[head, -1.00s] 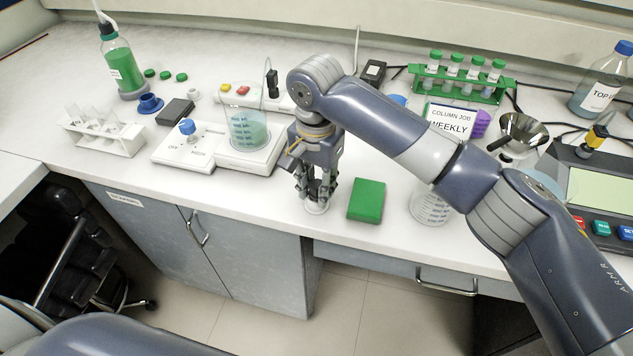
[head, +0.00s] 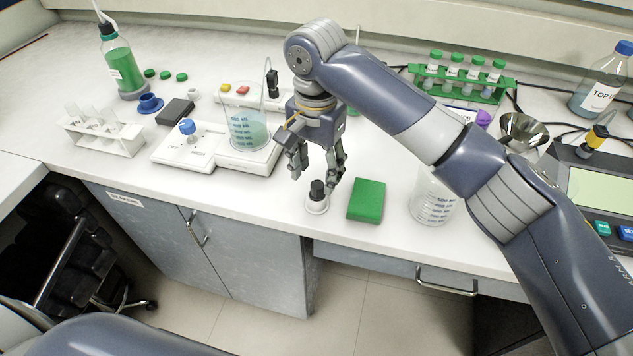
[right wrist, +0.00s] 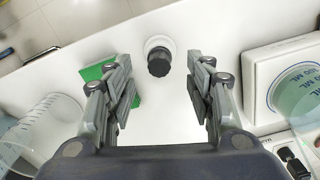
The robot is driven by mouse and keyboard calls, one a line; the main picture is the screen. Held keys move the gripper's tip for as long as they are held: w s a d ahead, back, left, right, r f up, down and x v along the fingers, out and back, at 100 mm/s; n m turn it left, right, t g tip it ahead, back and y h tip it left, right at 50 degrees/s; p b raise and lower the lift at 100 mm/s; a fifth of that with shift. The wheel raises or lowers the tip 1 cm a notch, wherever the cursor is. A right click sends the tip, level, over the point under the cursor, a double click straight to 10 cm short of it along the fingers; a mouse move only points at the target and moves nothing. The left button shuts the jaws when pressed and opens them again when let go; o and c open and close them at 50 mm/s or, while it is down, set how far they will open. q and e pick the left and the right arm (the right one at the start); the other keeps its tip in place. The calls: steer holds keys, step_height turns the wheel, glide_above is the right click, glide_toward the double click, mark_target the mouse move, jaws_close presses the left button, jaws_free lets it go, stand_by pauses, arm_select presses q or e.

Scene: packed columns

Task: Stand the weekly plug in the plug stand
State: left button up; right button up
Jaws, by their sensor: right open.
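A dark plug (head: 317,188) with a ribbed top stands upright in a small white round plug stand (head: 317,207) near the bench's front edge. In the right wrist view the plug (right wrist: 158,63) shows between and beyond the fingers, with the white rim of the stand (right wrist: 158,41) around it. No label on the plug can be read. My right gripper (head: 315,173) is open and empty, just above and behind the plug, apart from it. My left gripper is not in view.
A green block (head: 366,201) lies just right of the stand. A beaker (head: 433,196) stands farther right, and a stirrer plate (head: 213,147) with a beaker (head: 249,127) is to the left. The bench front left of the stand is clear.

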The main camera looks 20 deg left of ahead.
mark_target(316, 185)
step_height(316, 185, up, 7)
steer(key=shift+f, duration=0.15)
stand_by(0.5)
